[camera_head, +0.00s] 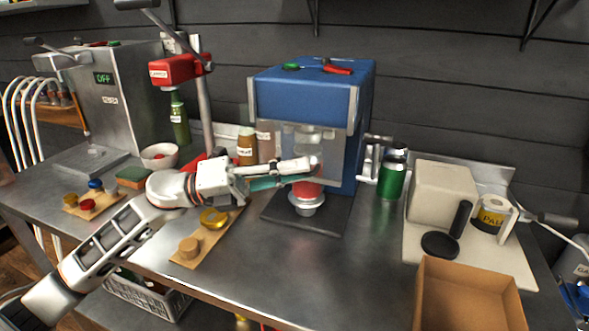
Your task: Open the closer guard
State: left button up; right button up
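The closer is a blue machine (305,95) at the back middle of the steel bench, with a dark base plate. Its guard (335,152) looks like a clear, greyish panel hanging below the blue head. A red can-like part (306,188) on a silver holder (306,207) is under the head, partly covered by my gripper. My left gripper (314,169) reaches in from the left, fingers pointing right across the lower front of the guard. I cannot tell whether it touches the guard, or whether the fingers are open or shut. My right gripper is out of view.
A red lever press (175,69) and small bottles stand left of the closer. A green can (391,178) and pale block (442,193) stand right. An open cardboard box (468,297) is at front right. The bench (315,272) before the closer is clear.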

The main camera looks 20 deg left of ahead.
aim_at(294, 145)
pick_arm(q)
grip_shut()
jog(key=shift+r, duration=0.3)
notch_tip(294, 145, up, 5)
jog(key=p, duration=0.3)
jog(key=shift+f, duration=0.15)
notch_tip(294, 145, up, 6)
jog(key=p, duration=0.3)
jog(key=shift+p, duration=0.3)
jog(key=shift+f, duration=0.15)
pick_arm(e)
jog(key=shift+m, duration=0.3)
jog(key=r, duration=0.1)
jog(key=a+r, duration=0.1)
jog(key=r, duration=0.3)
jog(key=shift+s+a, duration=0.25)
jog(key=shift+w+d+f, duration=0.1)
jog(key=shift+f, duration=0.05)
